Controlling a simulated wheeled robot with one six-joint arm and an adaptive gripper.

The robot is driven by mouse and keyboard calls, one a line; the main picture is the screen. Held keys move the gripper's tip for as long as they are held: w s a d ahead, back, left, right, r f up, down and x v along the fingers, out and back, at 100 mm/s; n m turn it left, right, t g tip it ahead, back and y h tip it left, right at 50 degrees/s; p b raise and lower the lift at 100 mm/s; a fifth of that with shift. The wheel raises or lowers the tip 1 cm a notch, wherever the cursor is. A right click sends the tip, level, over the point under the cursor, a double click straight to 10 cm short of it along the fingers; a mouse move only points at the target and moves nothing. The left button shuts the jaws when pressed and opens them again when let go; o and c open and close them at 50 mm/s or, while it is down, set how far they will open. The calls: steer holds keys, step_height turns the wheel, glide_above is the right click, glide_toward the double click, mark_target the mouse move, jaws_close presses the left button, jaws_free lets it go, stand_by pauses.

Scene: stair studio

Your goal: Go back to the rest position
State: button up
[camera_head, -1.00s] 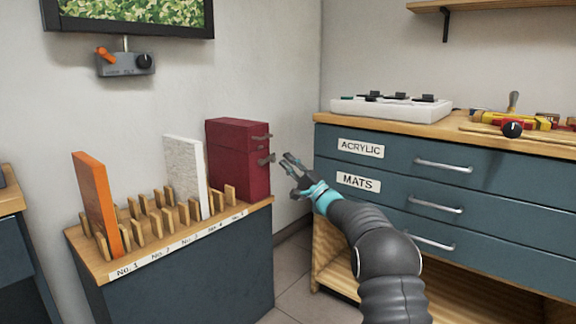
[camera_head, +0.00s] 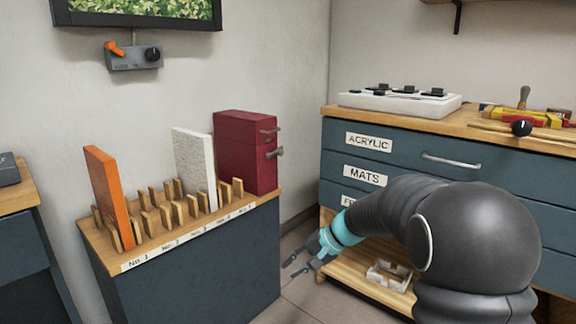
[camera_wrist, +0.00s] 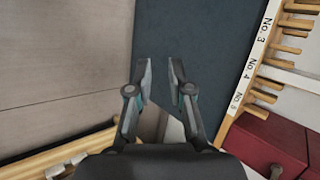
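My gripper (camera_head: 297,268) hangs low in the head view, between the rack cabinet and the drawer cabinet, pointing down and to the left. In the wrist view its two fingers (camera_wrist: 161,75) stand apart with nothing between them, and the dark cabinet side lies behind them. My arm bends across the lower right of the head view and covers part of the drawers.
The rack (camera_head: 160,256) holds an orange panel (camera_head: 108,195) and a white panel (camera_head: 195,168). A dark red box (camera_head: 245,155) stands at its right end. The drawer cabinet (camera_head: 400,155) is at right; a pale holder (camera_head: 390,276) lies on its low shelf.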

steer(key=s+d+r+n+h+p, duration=0.1)
steer(key=s+d+r+h, duration=0.25)
steer(key=s, duration=0.55)
steer(key=s+d+r+n+t+h+p, duration=0.1)
steer(key=s+d+r+n+h+p, duration=0.1)
steer(key=s+d, duration=0.45)
steer(key=s+d+r+n+h+p, duration=0.1)
steer(key=s+d+r+h, duration=0.15)
steer(key=s, duration=0.85)
steer(key=s+d+r+t+p, duration=0.1)
steer(key=s+r+t+p, duration=0.1)
steer(key=s+r, duration=0.3)
steer(key=shift+d+r+n+t+p, duration=0.3)
steer(key=shift+r+p, duration=0.15)
steer(key=shift+r, duration=0.1)
